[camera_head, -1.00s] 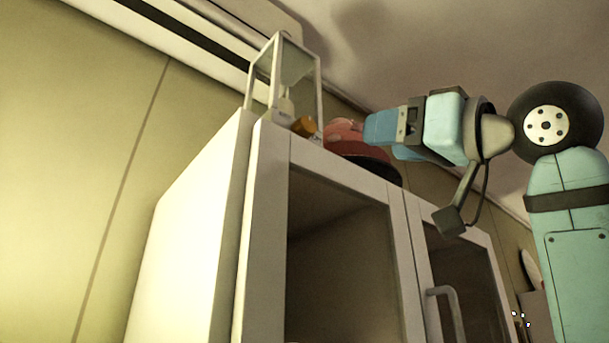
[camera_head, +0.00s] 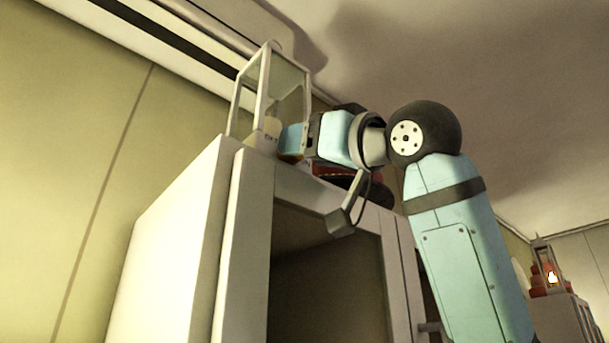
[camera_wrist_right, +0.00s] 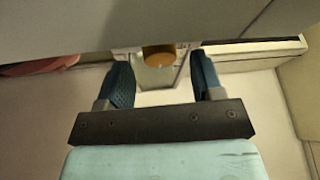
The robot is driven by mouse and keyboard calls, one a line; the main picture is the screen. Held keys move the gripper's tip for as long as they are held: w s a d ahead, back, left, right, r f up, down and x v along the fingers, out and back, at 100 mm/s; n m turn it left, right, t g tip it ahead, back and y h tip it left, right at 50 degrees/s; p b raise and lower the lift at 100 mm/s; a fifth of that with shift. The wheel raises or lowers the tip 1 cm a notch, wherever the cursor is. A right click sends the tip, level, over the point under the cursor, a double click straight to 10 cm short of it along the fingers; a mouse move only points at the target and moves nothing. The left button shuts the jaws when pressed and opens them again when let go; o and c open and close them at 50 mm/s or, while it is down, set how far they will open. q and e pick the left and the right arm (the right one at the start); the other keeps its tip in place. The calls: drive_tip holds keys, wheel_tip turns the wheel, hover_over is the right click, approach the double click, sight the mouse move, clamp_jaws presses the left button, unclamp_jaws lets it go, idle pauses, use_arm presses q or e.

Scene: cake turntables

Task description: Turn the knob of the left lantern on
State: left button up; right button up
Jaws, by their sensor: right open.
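The left lantern (camera_head: 270,88), a white frame with clear panes, stands upright on top of the white cabinet. Its round orange-brown knob (camera_wrist_right: 159,55) shows in the right wrist view, ahead of and between the two open fingers of my right gripper (camera_wrist_right: 162,76). In the head view, the right gripper (camera_head: 291,141) is beside the lantern's base and mostly covers the knob. I cannot tell if the fingers touch the knob. The lantern shows no flame. My left gripper is not in view.
A red item (camera_head: 334,172) sits on the cabinet (camera_head: 175,240) behind and below my right arm. Another lantern (camera_head: 550,274), with a red base and a bright flame, stands far right on another cabinet. A wall is close behind the left lantern.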

drive_tip(key=shift+w+a+r, duration=0.15)
drive_tip(key=shift+w+a, duration=0.2)
drive_tip(key=shift+a, duration=0.05)
